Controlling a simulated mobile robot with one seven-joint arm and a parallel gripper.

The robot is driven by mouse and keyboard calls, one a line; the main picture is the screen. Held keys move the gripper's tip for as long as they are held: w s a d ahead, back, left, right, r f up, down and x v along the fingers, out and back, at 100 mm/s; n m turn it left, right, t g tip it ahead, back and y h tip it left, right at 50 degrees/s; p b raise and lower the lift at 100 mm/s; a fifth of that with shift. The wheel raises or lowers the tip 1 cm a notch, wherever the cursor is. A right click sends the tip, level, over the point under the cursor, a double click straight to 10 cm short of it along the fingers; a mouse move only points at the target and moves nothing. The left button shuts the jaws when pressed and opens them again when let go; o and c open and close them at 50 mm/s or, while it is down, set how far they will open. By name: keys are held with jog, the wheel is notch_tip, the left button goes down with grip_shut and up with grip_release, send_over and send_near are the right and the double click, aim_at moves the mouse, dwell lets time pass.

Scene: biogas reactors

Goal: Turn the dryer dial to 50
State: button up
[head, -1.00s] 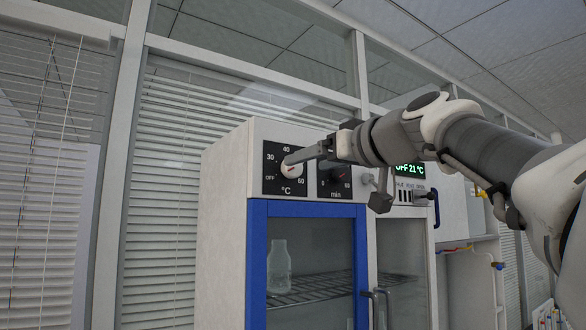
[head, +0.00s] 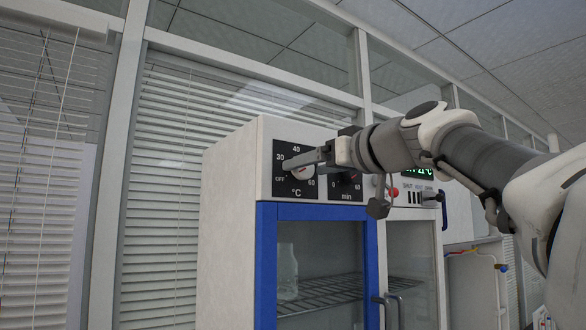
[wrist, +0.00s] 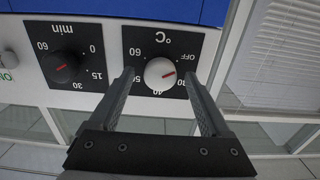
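The dryer's °C dial is a white round knob (head: 303,172) on a black panel, with OFF, 30, 40 and 60 printed around it. My gripper (wrist: 159,74) is open, one finger on each side of the knob with visible gaps. In the head view my gripper (head: 290,166) covers part of the knob and panel, including where 50 would be. Whether the fingertips touch the panel I cannot tell.
Beside it is the min dial (wrist: 62,67), black with a red mark. The blue-framed glass door (head: 265,260) is below, with a bottle (head: 287,272) on a wire shelf. A red button (head: 393,192) and a partly hidden green display (head: 416,171) are to the right.

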grip_shut()
jog(key=shift+m, duration=0.3)
jog(key=m+p, duration=0.5)
jog(key=m, duration=2.5)
jog(key=shift+m, duration=2.6)
jog(key=shift+f, duration=0.1)
